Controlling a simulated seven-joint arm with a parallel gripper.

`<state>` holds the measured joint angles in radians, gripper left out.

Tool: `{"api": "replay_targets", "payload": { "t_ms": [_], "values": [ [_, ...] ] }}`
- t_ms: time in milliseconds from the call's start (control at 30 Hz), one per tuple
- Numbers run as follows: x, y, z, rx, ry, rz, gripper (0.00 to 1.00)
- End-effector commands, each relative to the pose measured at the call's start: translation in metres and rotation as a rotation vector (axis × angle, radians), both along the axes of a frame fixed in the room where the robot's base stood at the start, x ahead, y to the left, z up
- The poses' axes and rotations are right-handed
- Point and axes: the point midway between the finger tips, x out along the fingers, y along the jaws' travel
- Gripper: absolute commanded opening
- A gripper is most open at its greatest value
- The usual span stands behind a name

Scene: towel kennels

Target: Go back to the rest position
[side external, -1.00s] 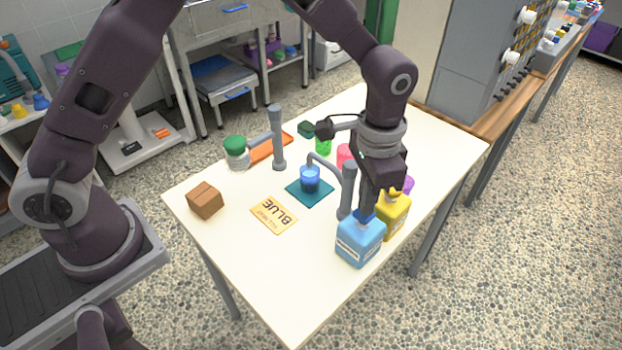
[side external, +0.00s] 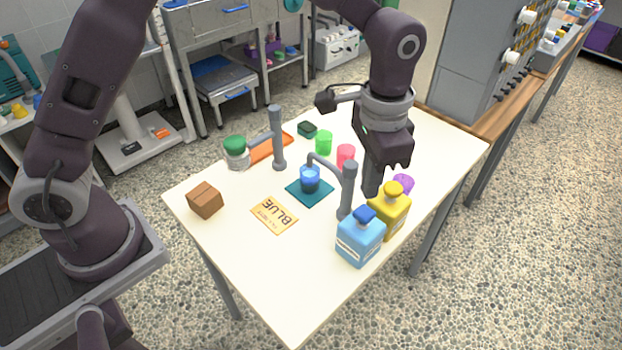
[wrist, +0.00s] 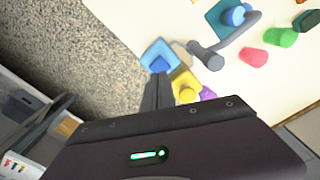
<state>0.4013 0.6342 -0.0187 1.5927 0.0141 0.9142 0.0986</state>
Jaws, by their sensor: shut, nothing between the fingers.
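My gripper (side external: 371,190) is shut and empty, raised above the right side of the white table (side external: 285,290). In the side view it hangs behind the blue bottle (side external: 360,240) and the yellow bottle (side external: 390,213), clear of both. In the wrist view its shut fingers (wrist: 157,95) point toward the blue bottle (wrist: 160,55), with the yellow bottle (wrist: 186,84) to their right.
A grey post with a curved arm (side external: 347,190) stands by the bottles, near a blue cup (side external: 310,178) on a teal mat. Another post (side external: 278,140) stands by a green-lidded jar (side external: 235,152).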

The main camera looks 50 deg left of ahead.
Motion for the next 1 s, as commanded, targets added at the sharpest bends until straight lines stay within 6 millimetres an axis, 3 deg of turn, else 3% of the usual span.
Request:
{"api": "replay_targets", "payload": {
  "t_ms": [200, 533, 667, 767, 833, 900, 1000],
  "values": [
    [0.0, 0.0, 0.025, 0.0, -0.001, 0.0, 0.0],
    [0.0, 0.001, 0.03, -0.001, -0.001, 0.002, 0.0],
    [-0.012, 0.026, 0.067, -0.019, -0.053, 0.057, 0.0],
    [-0.046, 0.069, 0.119, -0.048, -0.14, 0.153, 0.0],
    [-0.08, 0.098, 0.146, -0.069, -0.207, 0.228, 0.0],
    [-0.117, 0.123, 0.162, -0.087, -0.274, 0.301, 0.0],
    [-0.167, 0.148, 0.167, -0.107, -0.362, 0.394, 0.0]
  ]
}}
